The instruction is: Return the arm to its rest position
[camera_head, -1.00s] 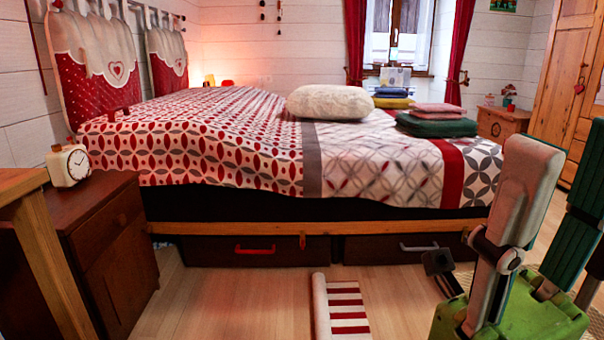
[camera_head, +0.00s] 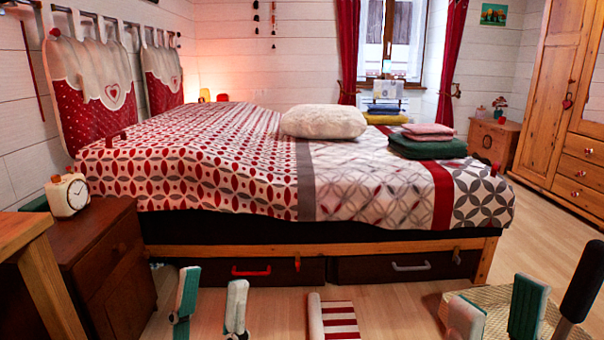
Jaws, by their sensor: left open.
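My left gripper (camera_head: 211,300) is at the bottom left of the head view. Its two teal and pale fingers point up and stand apart, with nothing between them. My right gripper (camera_head: 495,310) is at the bottom right. Its two fingers also stand apart, with only the floor and mat showing between them. Both grippers are in front of the bed and touch nothing that I can see. The arms behind them are mostly below the picture edge.
The bed (camera_head: 240,165) fills the middle, with a white pillow (camera_head: 324,121) and folded cloths (camera_head: 427,146). A nightstand (camera_head: 95,255) with a clock (camera_head: 68,194) is at the left. A red-striped item (camera_head: 340,320) lies on the floor between my grippers.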

